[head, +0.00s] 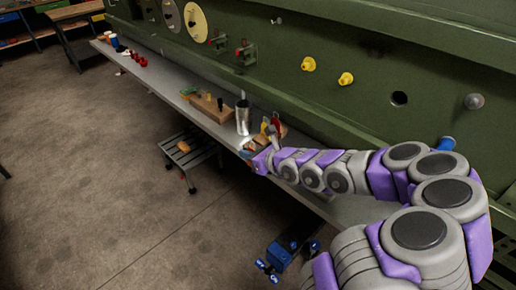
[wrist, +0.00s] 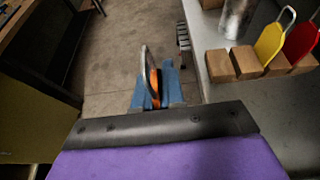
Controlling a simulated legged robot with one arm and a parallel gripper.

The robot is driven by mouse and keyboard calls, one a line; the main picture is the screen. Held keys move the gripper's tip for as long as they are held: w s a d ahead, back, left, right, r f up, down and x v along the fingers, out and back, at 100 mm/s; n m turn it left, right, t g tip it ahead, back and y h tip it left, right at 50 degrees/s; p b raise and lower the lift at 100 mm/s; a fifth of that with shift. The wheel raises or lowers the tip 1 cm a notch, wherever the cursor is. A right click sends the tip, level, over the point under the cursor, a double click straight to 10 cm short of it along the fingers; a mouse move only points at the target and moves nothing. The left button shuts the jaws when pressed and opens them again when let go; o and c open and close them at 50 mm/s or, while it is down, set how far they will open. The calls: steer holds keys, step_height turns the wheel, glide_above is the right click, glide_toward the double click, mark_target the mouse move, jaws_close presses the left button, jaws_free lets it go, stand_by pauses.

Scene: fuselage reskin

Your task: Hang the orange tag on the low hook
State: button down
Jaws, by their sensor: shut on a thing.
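My gripper (wrist: 156,88) is shut on the orange tag (wrist: 154,82), which sits edge-on between the blue fingers in the wrist view. A metal loop (wrist: 146,62) rises from the tag. In the head view my gripper (head: 250,151) is at the front edge of the grey bench, left of the tag stand; the orange tag is too small to make out there. I cannot tell which fitting on the green fuselage panel (head: 365,110) is the low hook. Two small brackets with red parts (head: 245,54) stick out of the panel further along.
A yellow tag (wrist: 269,45) and a red tag (wrist: 301,42) stand in wooden blocks (wrist: 247,62) on the bench (wrist: 222,101). A metal cup (head: 243,118) and wooden block (head: 212,108) are nearby. Yellow knobs (head: 308,64) protrude from the panel. A low stool (head: 192,152) stands below; open floor lies left.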

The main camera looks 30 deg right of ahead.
steer(key=shift+s+d+f, duration=0.1)
steer(key=shift+s+d, duration=0.05)
steer(key=shift+d, duration=0.05)
steer(key=shift+s+d+f, duration=0.15)
steer(key=shift+s+d, duration=0.1)
steer(key=shift+d, duration=0.4)
steer(key=shift+s+d+f, duration=0.15)
steer(key=shift+s+d, duration=0.05)
steer(key=shift+d, duration=0.5)
steer(key=shift+s+d+f, duration=0.15)
steer(key=shift+s+d, duration=0.1)
steer(key=shift+d, duration=0.4)
steer(key=shift+w, duration=0.1)
